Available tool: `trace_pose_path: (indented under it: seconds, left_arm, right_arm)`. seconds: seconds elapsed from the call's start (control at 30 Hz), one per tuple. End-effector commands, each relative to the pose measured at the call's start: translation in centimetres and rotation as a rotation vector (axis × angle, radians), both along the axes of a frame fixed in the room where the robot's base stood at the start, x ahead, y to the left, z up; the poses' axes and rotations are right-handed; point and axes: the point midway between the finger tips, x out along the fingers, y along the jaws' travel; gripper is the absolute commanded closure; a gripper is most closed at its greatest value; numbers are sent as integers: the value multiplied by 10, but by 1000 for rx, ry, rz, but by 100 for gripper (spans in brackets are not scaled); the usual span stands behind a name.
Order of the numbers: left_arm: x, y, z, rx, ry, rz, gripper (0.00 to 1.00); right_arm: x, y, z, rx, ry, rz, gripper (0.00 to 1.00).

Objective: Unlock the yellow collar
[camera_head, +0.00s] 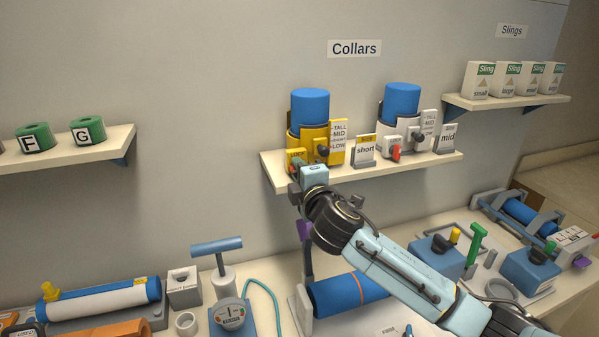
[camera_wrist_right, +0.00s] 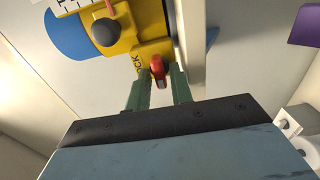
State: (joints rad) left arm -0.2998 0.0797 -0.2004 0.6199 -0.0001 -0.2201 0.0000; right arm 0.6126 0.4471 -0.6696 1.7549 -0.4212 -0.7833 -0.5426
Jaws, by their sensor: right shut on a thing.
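The yellow collar (camera_head: 308,143) is wrapped around a blue upright cylinder (camera_head: 310,106) on the middle shelf. It has a black knob (camera_head: 323,151) and a height scale card (camera_head: 338,141) at its right. My right gripper (camera_head: 298,173) is at the collar's lower left, over its lock plate. In the right wrist view, its two green fingers (camera_wrist_right: 160,85) are shut on the red lock lever (camera_wrist_right: 158,68), beside lettering ending in "CK". The yellow collar body (camera_wrist_right: 138,22) and black knob (camera_wrist_right: 106,32) show there too. The gripper hides much of the lock in the head view. My left gripper is out of view.
A white collar (camera_head: 383,125) with its own red lever (camera_head: 395,152) stands right on the same shelf (camera_head: 430,162), past a "short" card (camera_head: 365,150). Below my right arm, the counter holds a blue roll (camera_head: 345,292), a pump (camera_head: 225,300) and other devices.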

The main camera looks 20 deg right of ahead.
Motion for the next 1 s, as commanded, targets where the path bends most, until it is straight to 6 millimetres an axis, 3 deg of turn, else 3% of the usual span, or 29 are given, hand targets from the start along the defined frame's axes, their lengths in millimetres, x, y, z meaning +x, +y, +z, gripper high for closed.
trace_pose_path:
  seconds: [0.47,0.5,0.57,1.0]
  left_arm:
    - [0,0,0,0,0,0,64]
    - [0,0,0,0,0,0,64]
    - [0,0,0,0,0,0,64]
    - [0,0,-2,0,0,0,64]
  right_arm:
    - [0,0,0,-14,1,0,100]
    - [0,0,0,-14,1,0,74]
    - [0,0,0,-13,1,0,66]
    - [-9,0,-1,-11,-1,1,66]
